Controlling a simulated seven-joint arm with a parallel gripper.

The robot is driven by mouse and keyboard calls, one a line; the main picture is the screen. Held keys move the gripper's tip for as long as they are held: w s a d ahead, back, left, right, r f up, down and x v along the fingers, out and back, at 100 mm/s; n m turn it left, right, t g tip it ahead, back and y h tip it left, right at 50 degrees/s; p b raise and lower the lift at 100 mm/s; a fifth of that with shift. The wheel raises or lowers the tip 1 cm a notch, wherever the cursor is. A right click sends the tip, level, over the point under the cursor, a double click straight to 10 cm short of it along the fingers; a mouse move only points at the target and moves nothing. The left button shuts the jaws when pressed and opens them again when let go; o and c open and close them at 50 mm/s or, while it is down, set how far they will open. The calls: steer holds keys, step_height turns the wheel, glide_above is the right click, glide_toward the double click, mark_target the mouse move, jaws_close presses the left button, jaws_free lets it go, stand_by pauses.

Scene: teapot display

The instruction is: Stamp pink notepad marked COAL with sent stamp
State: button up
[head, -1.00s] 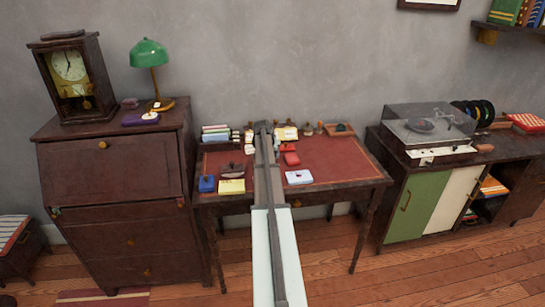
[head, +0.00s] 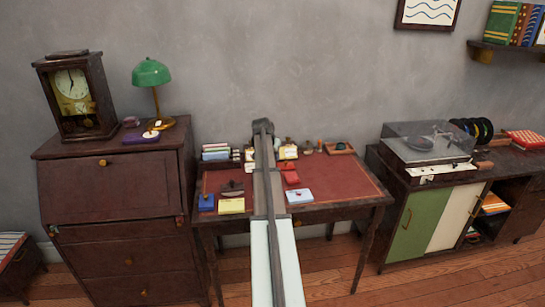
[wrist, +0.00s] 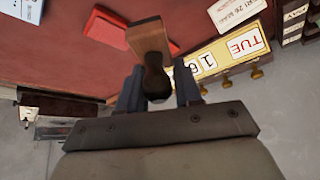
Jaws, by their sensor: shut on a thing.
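My gripper (wrist: 158,88) is shut on a stamp with a wooden block (wrist: 148,36) and a dark rounded handle, between its two fingers. In the head view my own arm hides the gripper and the held stamp. A small pale pad with a blue edge (head: 299,196) lies on the red desk top, right of my arm. A yellow pad (head: 231,206) lies left of my arm. I cannot read COAL on any pad, and I cannot make out a clearly pink one. The word on the held stamp is not visible.
A red item (head: 291,173) lies on the desk (head: 340,182); a red block (wrist: 105,28) shows in the wrist view. A yellow date calendar (wrist: 228,52) stands beside the gripper. A blue item (head: 206,202) and a dark stamp-like item (head: 232,188) sit left.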

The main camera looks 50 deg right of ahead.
steer(key=shift+c, duration=1.4)
steer(key=o, duration=0.3)
steer(key=shift+c, duration=1.4)
steer(key=shift+s+d, duration=0.2)
steer(key=shift+s, duration=0.1)
steer(key=s+d+f+m+g, duration=0.1)
steer(key=s+d+m+g, duration=0.3)
steer(key=s+d+m, duration=0.3)
steer(key=shift+m+y, duration=0.4)
steer(key=shift+m, duration=0.6)
